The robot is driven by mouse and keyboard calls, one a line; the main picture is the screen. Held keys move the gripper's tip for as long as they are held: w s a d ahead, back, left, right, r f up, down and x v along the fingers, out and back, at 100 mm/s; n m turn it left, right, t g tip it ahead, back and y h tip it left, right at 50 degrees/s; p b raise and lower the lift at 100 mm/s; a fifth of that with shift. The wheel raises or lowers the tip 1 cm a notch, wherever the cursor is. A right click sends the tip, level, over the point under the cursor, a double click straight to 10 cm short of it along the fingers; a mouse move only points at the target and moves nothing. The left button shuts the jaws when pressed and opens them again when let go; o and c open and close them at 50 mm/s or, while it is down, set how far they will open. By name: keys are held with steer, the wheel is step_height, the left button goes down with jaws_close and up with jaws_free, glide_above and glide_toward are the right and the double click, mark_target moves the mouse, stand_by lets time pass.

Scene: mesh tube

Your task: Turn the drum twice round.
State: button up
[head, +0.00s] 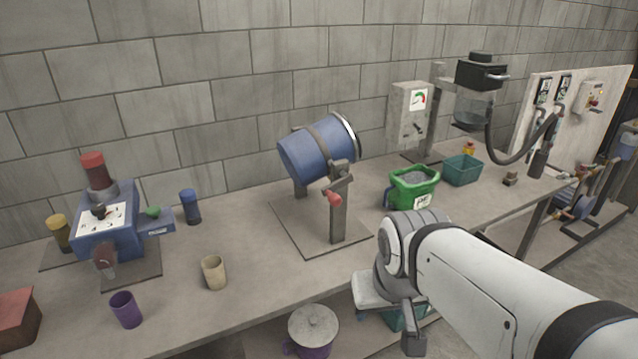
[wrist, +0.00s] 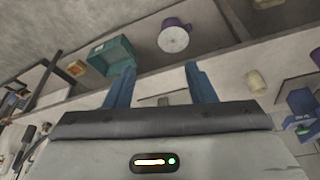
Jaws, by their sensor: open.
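The blue drum (head: 312,152) is mounted tilted on a metal stand on the bench, with a grey band round it and a pale rim at its upper right end. A crank with a red handle (head: 334,198) sits at the near side of the stand. My gripper (wrist: 160,86) is open and empty in the wrist view, with two blue fingers apart. In the head view my white arm reaches in from the lower right, to the near right of the drum and apart from it. I cannot make out the drum in the wrist view.
A green bucket (head: 414,187) and teal bin (head: 461,171) stand right of the drum. A beige cup (head: 214,272), purple cup (head: 126,310) and blue machine (head: 110,232) stand left. A lidded purple pot (head: 313,330) is below the bench's front edge; it also shows in the wrist view (wrist: 174,38).

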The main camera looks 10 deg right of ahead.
steer(key=w+d+f+n+t+h+b, duration=0.1)
steer(key=w+d+t, duration=0.2)
steer(key=w, duration=0.6)
steer(key=w+d+f+t+b, duration=0.1)
steer(key=w+d+t, duration=0.15)
steer(key=w, duration=0.75)
steer(key=n+t+y+b, duration=0.3)
steer(key=n+t+y, duration=0.2)
steer(key=t+y, duration=0.25)
glide_toward(338, 203)
steer(key=w, duration=0.4)
steer(key=shift+w+a+f+y, duration=0.1)
steer(key=shift+a+y, duration=0.25)
steer(key=shift+a, duration=0.25)
steer(key=p+x, duration=0.2)
steer(key=x, duration=0.5)
steer(key=shift+w+a, duration=0.1)
steer(key=shift+w, duration=0.05)
jaws_close()
